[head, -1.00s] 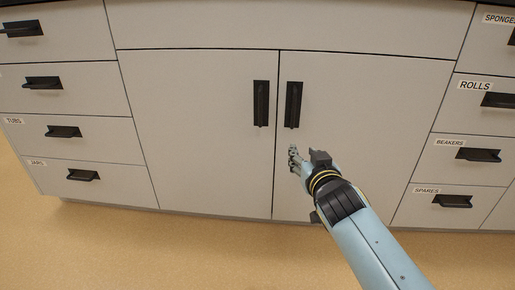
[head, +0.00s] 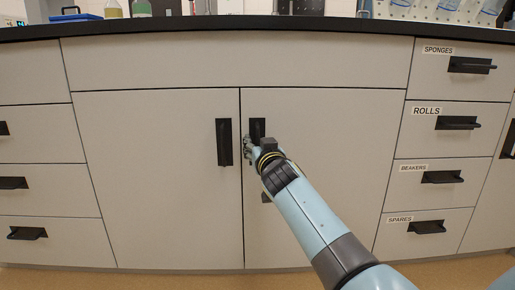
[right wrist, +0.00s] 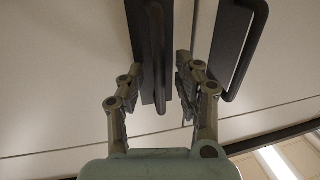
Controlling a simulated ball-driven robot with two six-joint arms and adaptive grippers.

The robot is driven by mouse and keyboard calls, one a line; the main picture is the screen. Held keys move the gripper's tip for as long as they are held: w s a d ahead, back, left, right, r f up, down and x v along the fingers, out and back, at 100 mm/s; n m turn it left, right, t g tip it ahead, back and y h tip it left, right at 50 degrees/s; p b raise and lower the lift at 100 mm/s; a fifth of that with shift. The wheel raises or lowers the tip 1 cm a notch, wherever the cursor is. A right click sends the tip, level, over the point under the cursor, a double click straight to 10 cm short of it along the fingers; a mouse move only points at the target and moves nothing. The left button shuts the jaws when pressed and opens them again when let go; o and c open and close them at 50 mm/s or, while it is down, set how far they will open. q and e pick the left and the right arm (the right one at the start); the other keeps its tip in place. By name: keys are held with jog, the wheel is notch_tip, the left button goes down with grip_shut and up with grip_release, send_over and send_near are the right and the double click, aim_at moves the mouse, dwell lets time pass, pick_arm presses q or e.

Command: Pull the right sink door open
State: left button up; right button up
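The right sink door (head: 320,170) is a pale panel, shut flush with the cabinet front. Its black upright handle (head: 257,128) is near the door's left edge, with its lower part hidden behind my right gripper (head: 249,146). In the right wrist view, the handle bar (right wrist: 157,40) runs between the two fingers of my right gripper (right wrist: 162,78). The fingers are open, one on each side of the bar, with a visible gap to each side. My left gripper is not in view.
The left sink door (head: 160,170) is shut; its black handle (head: 224,142) is close beside, also in the right wrist view (right wrist: 240,45). Labelled drawers (head: 441,145) stand to the right, all shut. A dark countertop (head: 300,25) with bottles runs above.

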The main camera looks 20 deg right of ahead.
grip_shut()
dwell(0.6)
